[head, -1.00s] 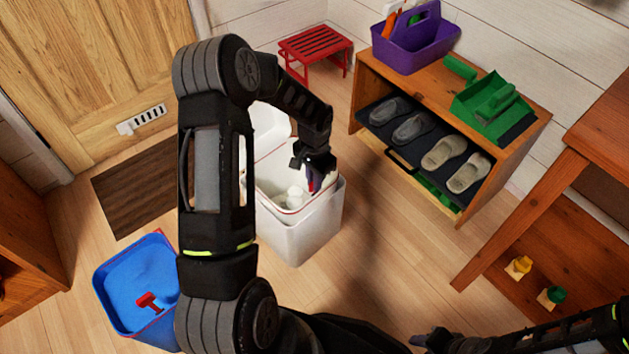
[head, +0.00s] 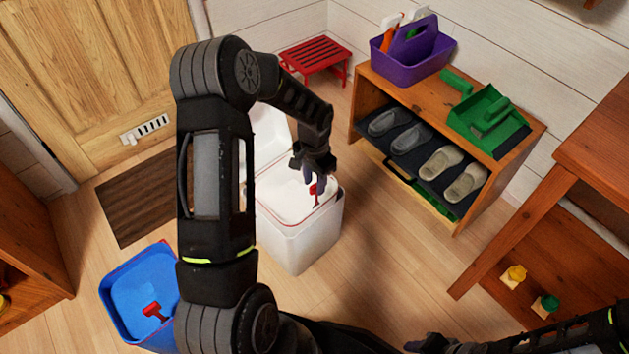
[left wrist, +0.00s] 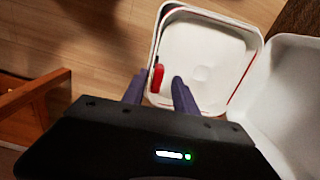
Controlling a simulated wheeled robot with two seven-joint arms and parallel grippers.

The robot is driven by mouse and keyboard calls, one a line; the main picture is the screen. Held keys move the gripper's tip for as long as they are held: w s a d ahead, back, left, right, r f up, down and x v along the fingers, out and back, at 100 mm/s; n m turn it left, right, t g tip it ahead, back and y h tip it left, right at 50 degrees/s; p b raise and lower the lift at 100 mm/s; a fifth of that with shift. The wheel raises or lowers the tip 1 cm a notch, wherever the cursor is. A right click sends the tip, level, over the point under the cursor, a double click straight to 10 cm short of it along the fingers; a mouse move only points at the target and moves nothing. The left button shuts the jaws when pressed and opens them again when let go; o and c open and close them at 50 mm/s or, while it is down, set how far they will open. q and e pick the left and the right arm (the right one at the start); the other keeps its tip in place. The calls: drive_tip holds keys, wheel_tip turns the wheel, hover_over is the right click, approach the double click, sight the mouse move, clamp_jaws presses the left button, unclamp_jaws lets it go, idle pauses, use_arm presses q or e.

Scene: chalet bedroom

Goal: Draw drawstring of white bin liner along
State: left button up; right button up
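The white bin (head: 300,245) stands on the floor with its lid (head: 270,132) open; in the left wrist view the bin (left wrist: 205,62) has a red line along its rim. The white liner (head: 285,198) shows as a smooth pale surface at the bin's mouth. The red drawstring tab (head: 314,191) stands near the bin's right side; it also shows in the left wrist view (left wrist: 157,78). My left gripper (head: 308,178) is just above the bin, its fingers (left wrist: 158,88) apart, with the tab between or just beyond the tips. My right gripper (head: 430,343) is at the bottom edge, its fingers unclear.
A blue bin (head: 112,300) with a red handle-like piece (head: 153,310) stands at lower left. A shoe rack (head: 465,215) holds slippers, a purple caddy (head: 410,55) and a green dustpan (head: 490,115). A red stool (head: 315,58) is behind. Floor between bin and rack is clear.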

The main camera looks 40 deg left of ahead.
sight(315, 183)
use_arm(q)
drive_tip(key=shift+r+p, duration=1)
drive_tip(key=shift+r, duration=2.9)
